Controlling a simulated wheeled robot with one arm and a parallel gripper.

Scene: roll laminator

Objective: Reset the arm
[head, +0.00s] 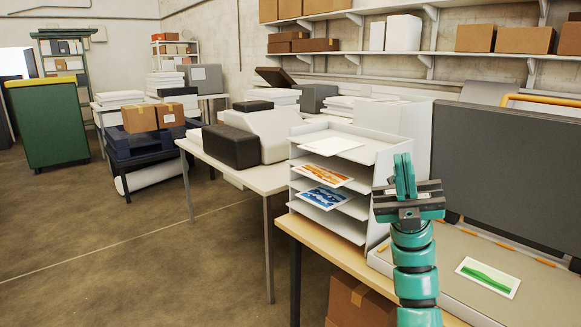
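My arm is teal and black and stands upright at the right of the head view. My gripper (405,178) points upward, with its two teal fingers together and nothing visible between them. It is raised in front of the right edge of a white tiered paper tray (362,182), apart from the card and the table.
The tray holds a blank sheet (332,146), an orange picture (323,175) and a blue picture (323,197). A card with a green picture (488,277) lies on a pale flat bed (540,290) before a dark upright panel (505,175). Floor (130,250) at left is clear.

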